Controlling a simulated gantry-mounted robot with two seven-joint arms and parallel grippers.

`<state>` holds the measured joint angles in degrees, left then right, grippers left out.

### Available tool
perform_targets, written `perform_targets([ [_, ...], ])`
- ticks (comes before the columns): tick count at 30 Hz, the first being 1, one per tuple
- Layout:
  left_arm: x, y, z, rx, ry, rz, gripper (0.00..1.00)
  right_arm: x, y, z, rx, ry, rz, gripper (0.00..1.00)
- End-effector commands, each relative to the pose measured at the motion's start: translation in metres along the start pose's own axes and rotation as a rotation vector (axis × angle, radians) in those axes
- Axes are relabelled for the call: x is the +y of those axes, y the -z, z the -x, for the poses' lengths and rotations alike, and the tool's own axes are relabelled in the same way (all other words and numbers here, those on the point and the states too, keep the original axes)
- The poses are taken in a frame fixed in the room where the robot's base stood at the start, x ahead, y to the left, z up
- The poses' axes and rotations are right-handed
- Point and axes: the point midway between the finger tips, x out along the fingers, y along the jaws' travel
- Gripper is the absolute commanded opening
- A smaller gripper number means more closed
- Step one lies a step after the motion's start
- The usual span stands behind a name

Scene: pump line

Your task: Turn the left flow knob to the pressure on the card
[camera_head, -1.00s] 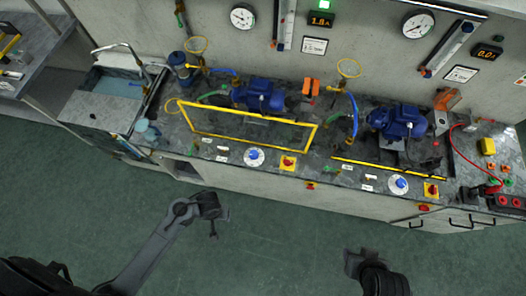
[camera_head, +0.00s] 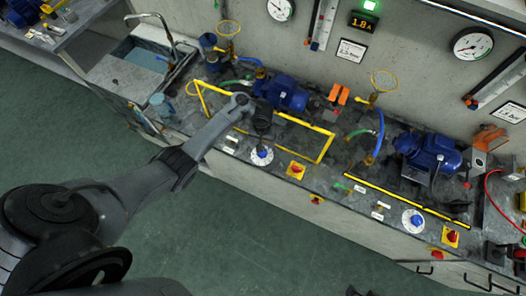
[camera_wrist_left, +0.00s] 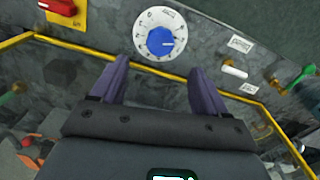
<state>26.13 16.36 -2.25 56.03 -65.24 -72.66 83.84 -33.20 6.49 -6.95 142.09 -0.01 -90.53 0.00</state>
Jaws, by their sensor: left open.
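The left flow knob (camera_head: 262,154) is blue on a white round dial, on the bench front below the left blue pump. In the left wrist view the knob (camera_wrist_left: 160,41) sits just beyond my fingertips, about centred between them. My left gripper (camera_head: 262,138) is over the dial, and its two purple-grey fingers (camera_wrist_left: 158,72) are apart with nothing between them. The left card (camera_head: 351,51) hangs on the wall, its print too small to read. The left gauge (camera_head: 280,8) is cut by the top edge. Only a dark sliver of my right gripper shows at the bottom edge.
A yellow guard frame (camera_head: 325,150) stands around the left pump (camera_head: 287,93), close behind the dial. A red-and-yellow switch (camera_head: 296,170) is just right of the knob. A second blue knob (camera_head: 413,221) is farther right. The floor in front is clear.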

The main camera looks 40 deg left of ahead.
Motion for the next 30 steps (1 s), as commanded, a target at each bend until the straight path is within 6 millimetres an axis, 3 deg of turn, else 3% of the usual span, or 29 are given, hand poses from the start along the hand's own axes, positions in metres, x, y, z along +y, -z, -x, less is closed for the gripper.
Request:
perform_targets([
  [6, -0.001, -0.001, -0.041, -0.001, 0.003, -0.001, 0.74, 0.000, -0.007, -0.021, -0.001, -0.001, 0.000, 0.43],
  [15, -0.001, 0.000, -0.079, 0.000, 0.001, 0.000, 0.74, 0.002, -0.013, -0.037, -0.002, -0.008, 0.009, 0.43],
  [30, -0.001, 0.000, -0.090, 0.001, 0.001, 0.000, 0.74, 0.001, -0.014, -0.040, -0.002, -0.007, 0.006, 0.43],
])
